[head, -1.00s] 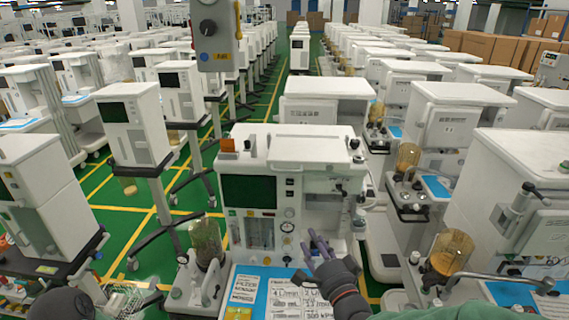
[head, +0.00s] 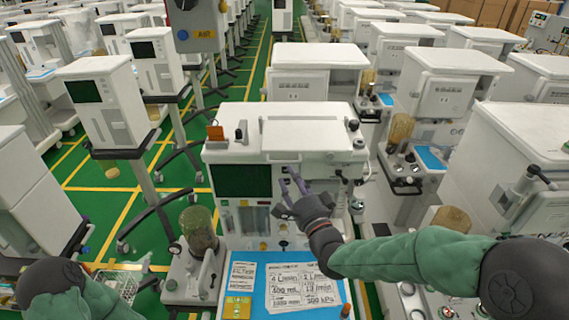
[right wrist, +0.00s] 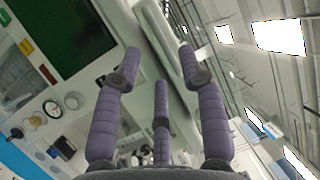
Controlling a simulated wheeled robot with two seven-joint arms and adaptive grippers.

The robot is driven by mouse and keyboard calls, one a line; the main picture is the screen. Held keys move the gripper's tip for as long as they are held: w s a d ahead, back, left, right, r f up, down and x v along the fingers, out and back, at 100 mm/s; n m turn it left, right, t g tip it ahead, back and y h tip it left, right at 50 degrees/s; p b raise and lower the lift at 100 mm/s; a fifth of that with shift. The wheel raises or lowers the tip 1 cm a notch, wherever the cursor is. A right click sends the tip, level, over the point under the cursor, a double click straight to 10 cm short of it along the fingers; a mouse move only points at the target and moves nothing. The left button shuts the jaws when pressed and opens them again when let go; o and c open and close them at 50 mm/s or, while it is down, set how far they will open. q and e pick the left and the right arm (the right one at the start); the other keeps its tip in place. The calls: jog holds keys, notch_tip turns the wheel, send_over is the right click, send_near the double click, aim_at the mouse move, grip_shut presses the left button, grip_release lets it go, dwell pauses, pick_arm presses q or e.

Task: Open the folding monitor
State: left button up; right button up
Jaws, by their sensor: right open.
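The nearest anaesthesia cart (head: 226,152) stands ahead of me, white and boxy. A dark green screen (head: 242,181) lies flat along the left of its front; I cannot tell where it hinges. The screen also shows at the top left of the right wrist view (right wrist: 65,35). My right gripper (head: 290,178) is in front of the cart, just right of the screen, with its purple fingers pointing up. In the right wrist view its fingers (right wrist: 160,66) are spread and empty. Its fingers overlap the cart's front panel in the head view. My left gripper is out of view.
The blue worktop (head: 257,268) with printed sheets lies below the gripper. A glass canister (head: 199,230) stands at the left. A grey control box (head: 194,22) hangs at upper left. Other carts (head: 508,160) crowd the right; green floor shows at left.

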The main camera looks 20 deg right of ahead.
jog(key=p+x, duration=0.1)
jog(key=x, duration=0.4)
jog(key=shift+r, duration=0.1)
grip_shut()
